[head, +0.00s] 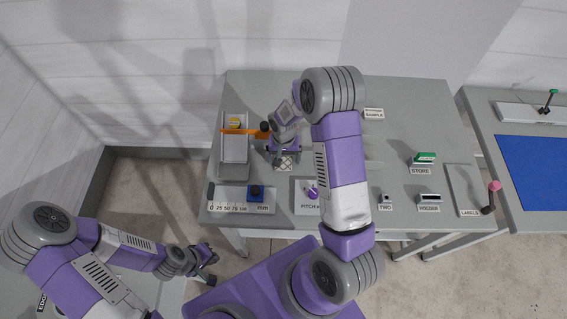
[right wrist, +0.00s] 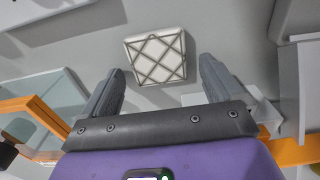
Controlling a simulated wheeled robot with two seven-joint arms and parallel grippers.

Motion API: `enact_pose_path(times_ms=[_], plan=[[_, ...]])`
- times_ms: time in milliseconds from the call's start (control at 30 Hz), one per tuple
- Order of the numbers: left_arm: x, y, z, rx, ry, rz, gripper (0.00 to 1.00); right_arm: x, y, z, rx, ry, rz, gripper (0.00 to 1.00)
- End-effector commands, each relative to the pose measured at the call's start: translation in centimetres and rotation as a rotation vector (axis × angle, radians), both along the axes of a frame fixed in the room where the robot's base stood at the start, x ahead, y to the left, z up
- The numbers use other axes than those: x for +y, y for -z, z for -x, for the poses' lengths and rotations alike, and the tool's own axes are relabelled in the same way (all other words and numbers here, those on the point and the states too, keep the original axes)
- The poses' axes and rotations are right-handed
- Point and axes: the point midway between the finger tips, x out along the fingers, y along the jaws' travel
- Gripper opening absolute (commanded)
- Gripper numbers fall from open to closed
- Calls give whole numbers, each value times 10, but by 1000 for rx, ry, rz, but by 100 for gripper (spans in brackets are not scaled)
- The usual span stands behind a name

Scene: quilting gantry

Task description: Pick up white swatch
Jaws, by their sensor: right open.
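The white swatch (right wrist: 157,56) is a square with dark criss-cross lines. It lies flat on the grey table, just ahead of my right gripper (right wrist: 161,78) in the right wrist view. The two fingers are apart with nothing between them, and the swatch is beyond the tips. In the head view the swatch (head: 284,163) shows just below my right gripper (head: 284,152), which partly hides it. My left gripper (head: 207,268) is low at the left, off the table and away from the swatch; its jaws are too small to read.
An orange bar (head: 240,132) crosses a grey tray (head: 235,160) left of the swatch. A ruler plate with a blue block (head: 256,193) and a PITCH plate (head: 302,200) are in front. A green STORE piece (head: 425,158) stands at the right. My right arm hides the middle of the table.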

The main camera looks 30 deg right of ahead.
Motion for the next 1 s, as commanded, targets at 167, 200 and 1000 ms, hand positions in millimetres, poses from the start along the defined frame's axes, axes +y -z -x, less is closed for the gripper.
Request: enact_pose_path(times_ms=[167, 200, 1000], plan=[[0, 0, 0, 0, 0, 0, 0, 0, -1, 0, -1, -1, 1, 91], [0, 0, 0, 0, 0, 0, 0, 0, -1, 0, 0, -1, 0, 84], [0, -3, 0, 0, 0, 0, 0, 0, -27, -2, -5, -3, 1, 34]])
